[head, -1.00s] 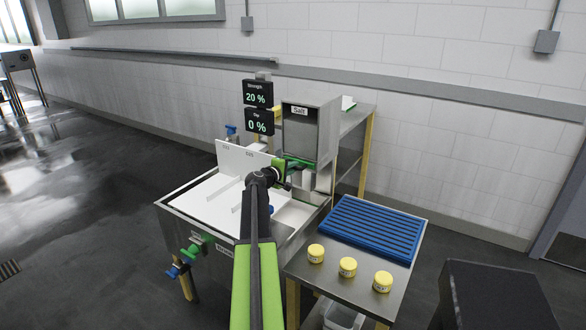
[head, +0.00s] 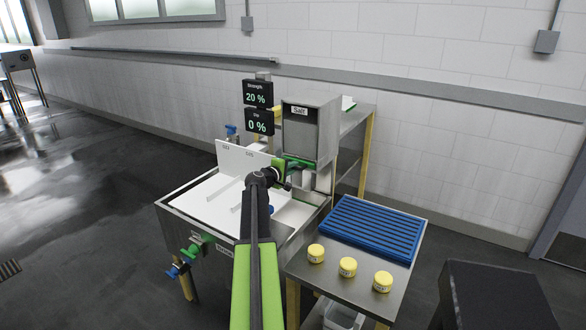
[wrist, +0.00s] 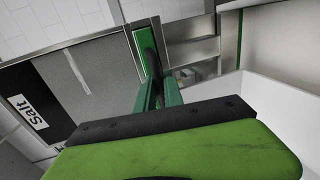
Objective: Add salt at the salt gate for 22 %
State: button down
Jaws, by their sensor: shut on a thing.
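The salt box (head: 302,136), a grey hopper labelled "Salt", stands at the back right of the basin, and its label also shows in the wrist view (wrist: 27,111). A green gate handle (head: 299,162) sits at its lower front; in the wrist view the green gate part (wrist: 146,60) lies at the fingertips. My gripper (wrist: 158,92) is shut on this green handle; the exact contact is partly hidden by the gripper's body. The Strength display (head: 257,94) reads 20 %. The display below it (head: 259,122) reads 0 %.
The white-lined basin (head: 180,200) lies under my arm, with a white divider plate (head: 238,158). A side table (head: 330,280) holds a blue slatted rack (head: 370,231) and yellow-lidded jars (head: 348,267). A dark block (head: 500,295) stands at the lower right.

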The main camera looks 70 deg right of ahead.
jog(key=v, duration=0.2)
jog(key=f+v, duration=0.1)
jog(key=v, duration=0.2)
jog(key=shift+w+a, duration=0.1)
jog(key=shift+a, duration=0.25)
jog(key=c, duration=1.5)
grip_release()
jog(key=shift+o, duration=0.2)
jog(key=p+v, duration=0.3)
jog(key=v, duration=1.4)
jog(key=shift+a+p, duration=0.2)
jog(key=shift+p, duration=0.15)
jog(key=shift+w+r, duration=0.1)
jog(key=shift+r, duration=0.05)
